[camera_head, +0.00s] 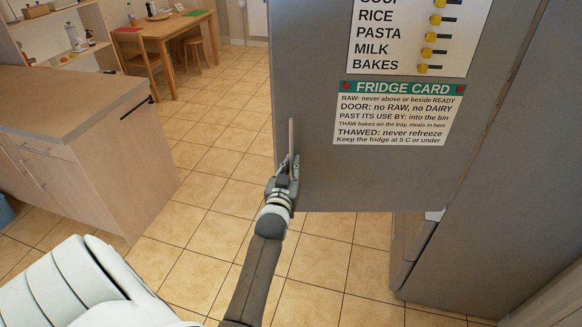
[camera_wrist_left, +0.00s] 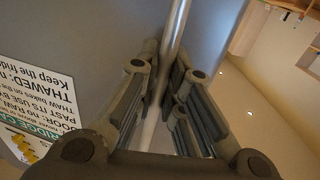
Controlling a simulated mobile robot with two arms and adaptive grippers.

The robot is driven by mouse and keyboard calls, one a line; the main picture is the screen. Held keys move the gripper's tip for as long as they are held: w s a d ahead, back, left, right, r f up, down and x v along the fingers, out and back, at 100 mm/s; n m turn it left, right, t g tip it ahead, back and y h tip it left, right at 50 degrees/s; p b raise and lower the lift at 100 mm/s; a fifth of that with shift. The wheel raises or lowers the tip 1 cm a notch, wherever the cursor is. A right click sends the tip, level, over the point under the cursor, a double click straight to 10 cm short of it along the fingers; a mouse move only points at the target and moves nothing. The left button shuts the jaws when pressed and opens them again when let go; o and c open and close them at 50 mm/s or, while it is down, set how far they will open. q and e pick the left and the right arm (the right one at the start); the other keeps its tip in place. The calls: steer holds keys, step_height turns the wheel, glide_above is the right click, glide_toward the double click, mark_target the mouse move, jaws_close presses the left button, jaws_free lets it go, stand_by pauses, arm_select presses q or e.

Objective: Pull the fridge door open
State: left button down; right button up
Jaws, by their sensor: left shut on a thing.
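The grey fridge door (camera_head: 320,175) stands open, swung out from the fridge body (camera_head: 480,230), with floor tiles showing below its bottom edge. Its outer face carries two printed cards. A thin upright metal handle (camera_head: 291,135) runs near the door's left edge. My left gripper (camera_head: 287,172) is shut on the lower part of this handle. In the left wrist view the handle bar (camera_wrist_left: 172,50) passes between the dark fingers (camera_wrist_left: 165,95), which hide part of it. The inside of the fridge is hidden behind the door. My right gripper is not in view.
A wooden counter with drawers (camera_head: 65,150) stands at the left. A table (camera_head: 165,28) with chairs and a stool is at the far back. Open shelves (camera_head: 60,35) stand at the back left. The tiled floor (camera_head: 215,165) between counter and door is clear.

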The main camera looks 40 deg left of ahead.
mark_target(290, 139)
arm_select(q)
steer(key=shift+r, duration=0.1)
steer(key=c, duration=1.8)
jaws_free()
step_height(290, 139, up, 10)
steer(key=shift+a+f, duration=0.1)
steer(key=shift+s, duration=0.1)
